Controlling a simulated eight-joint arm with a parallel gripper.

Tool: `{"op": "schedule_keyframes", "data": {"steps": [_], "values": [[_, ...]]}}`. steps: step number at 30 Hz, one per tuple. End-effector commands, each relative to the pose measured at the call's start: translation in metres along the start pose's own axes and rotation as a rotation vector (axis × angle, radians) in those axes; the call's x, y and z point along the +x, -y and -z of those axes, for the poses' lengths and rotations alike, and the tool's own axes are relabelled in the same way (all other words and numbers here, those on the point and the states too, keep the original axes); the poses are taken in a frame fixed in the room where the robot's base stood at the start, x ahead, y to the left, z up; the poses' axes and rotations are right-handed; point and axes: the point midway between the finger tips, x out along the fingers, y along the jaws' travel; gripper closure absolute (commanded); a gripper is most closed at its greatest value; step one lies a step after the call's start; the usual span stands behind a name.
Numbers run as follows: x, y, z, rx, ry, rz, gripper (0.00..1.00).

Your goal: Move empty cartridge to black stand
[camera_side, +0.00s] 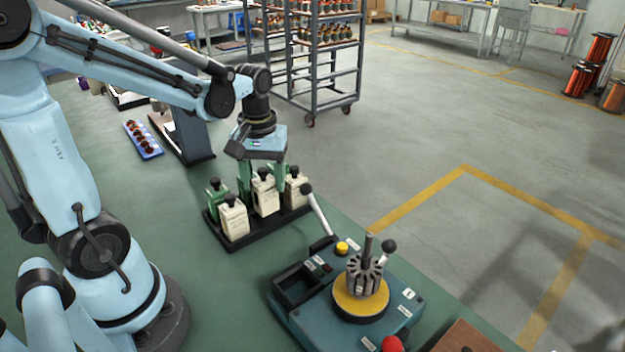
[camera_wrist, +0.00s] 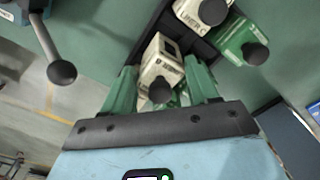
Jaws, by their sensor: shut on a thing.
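A cream cartridge (camera_side: 265,195) with a black knob sits between the green fingers of my gripper (camera_side: 262,178), at the black stand (camera_side: 250,234). In the wrist view this cartridge (camera_wrist: 163,62), with a dark window in its face, is between the fingers of my gripper (camera_wrist: 162,88), which is shut on it. It looks upright; I cannot tell whether its base touches the stand. I cannot tell from its outside whether it is empty. Other cream cartridges (camera_side: 233,219) and (camera_side: 296,188) and a green cartridge (camera_side: 215,191) stand on the stand around it.
A teal winding machine (camera_side: 400,307) with a slotted armature (camera_side: 363,275), levers and an open black pocket (camera_side: 297,285) stands at the front right. A blue tray (camera_side: 144,139) with small copper parts lies behind left. Green table is bare between stand and machine.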

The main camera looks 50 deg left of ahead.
Motion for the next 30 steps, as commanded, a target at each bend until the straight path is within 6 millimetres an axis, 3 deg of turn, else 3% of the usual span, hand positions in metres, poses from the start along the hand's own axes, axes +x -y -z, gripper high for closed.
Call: {"op": "schedule_keyframes", "data": {"steps": [30], "values": [[0.022,0.000,0.000,0.000,0.000,0.000,0.75]]}}
